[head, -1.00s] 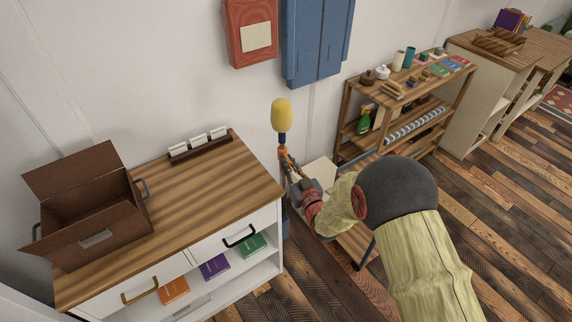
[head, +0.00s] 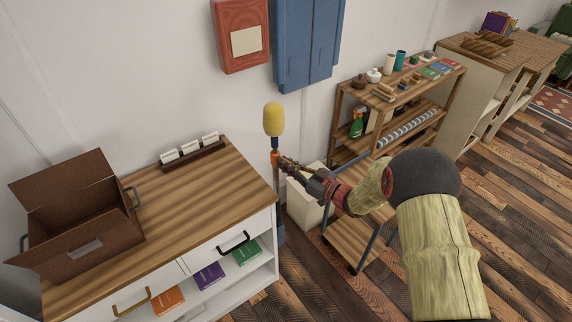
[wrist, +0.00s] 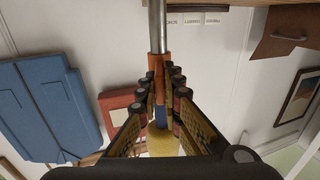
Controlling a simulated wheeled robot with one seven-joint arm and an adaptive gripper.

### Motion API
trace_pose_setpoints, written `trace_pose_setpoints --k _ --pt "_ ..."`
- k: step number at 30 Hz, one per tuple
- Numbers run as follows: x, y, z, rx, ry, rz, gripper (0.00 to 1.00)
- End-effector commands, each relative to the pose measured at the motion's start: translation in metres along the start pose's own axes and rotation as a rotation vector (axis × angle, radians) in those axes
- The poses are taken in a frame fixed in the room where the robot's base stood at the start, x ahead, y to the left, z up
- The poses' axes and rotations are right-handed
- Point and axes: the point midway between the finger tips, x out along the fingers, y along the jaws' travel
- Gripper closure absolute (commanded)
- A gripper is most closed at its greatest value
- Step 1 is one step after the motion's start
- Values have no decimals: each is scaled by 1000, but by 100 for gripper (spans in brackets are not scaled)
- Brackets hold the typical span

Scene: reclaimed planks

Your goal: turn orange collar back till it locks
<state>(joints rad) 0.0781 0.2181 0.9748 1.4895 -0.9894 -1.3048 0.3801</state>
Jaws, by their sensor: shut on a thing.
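The orange collar (head: 275,158) sits on an upright pole, below a blue neck (head: 275,144) and a fluffy yellow head (head: 274,119). My gripper (head: 281,161) reaches it from the right and is shut on the collar. In the wrist view, which is upside down, the fingertips of my gripper (wrist: 160,78) close on both sides of the orange collar (wrist: 156,63). The metal pole (wrist: 157,25) runs up from it there, and the yellow head (wrist: 163,145) is below. The fingers partly hide the collar, and I cannot tell whether it is locked.
A wooden-topped cabinet (head: 180,205) with a brown open box (head: 80,225) stands to the left. A shelf unit (head: 350,130) and a low cart (head: 352,238) are to the right. Red (head: 240,60) and blue (head: 305,75) wall panels hang behind. Plank floor is open at right.

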Motion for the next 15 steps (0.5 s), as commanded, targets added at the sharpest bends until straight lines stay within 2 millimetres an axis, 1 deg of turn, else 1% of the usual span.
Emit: trace_pose_setpoints --k 9,10,15 --pt "0 0 0 -1 1 -1 100" --pt "0 0 0 -1 1 -1 92" --pt "0 0 0 -1 1 -1 82"
